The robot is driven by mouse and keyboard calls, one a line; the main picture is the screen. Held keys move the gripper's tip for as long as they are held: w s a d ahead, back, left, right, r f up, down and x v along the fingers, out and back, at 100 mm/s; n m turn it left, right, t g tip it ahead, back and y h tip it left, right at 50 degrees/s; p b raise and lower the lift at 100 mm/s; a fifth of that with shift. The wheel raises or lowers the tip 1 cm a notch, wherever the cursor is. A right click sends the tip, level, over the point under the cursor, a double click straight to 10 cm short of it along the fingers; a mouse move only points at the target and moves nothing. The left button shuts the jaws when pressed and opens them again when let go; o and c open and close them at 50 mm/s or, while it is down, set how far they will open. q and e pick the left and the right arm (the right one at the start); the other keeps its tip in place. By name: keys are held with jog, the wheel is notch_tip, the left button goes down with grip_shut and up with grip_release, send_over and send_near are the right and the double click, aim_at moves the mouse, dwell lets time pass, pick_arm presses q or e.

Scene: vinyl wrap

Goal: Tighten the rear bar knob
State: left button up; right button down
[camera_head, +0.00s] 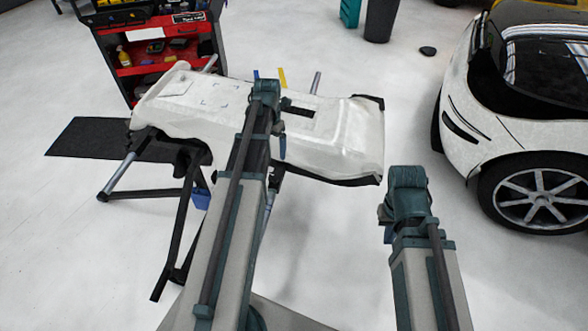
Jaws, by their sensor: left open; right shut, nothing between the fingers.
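A white bumper panel (340,135) lies across a stand with black legs (180,235). Grey bars stick out behind it, one at the back left (211,62) and one at the back right (316,83). A grey bar also shows at the front left (120,176). I cannot make out a knob on the rear bars. My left arm reaches over the middle of the panel; its gripper (281,145) is small, partly hidden, and open over the panel. My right gripper (387,230) is shut and empty, to the right of the panel and apart from it.
A red tool cart (120,62) stands behind the panel's left end. A black mat (75,138) lies at the left. A white car (500,125) stands at the right. A dark bin (380,20) is at the back. The floor between panel and car is clear.

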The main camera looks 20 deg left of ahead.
aim_at(274, 176)
pick_arm(q)
jog(key=shift+w+a+n, duration=0.1)
jog(key=shift+w+n, duration=0.15)
jog(key=shift+n, duration=0.05)
jog(key=shift+f, duration=0.1)
notch_tip(274, 176, down, 14)
jog(key=b, duration=1.4)
jog(key=shift+r, duration=0.2)
jog(key=c, duration=1.4)
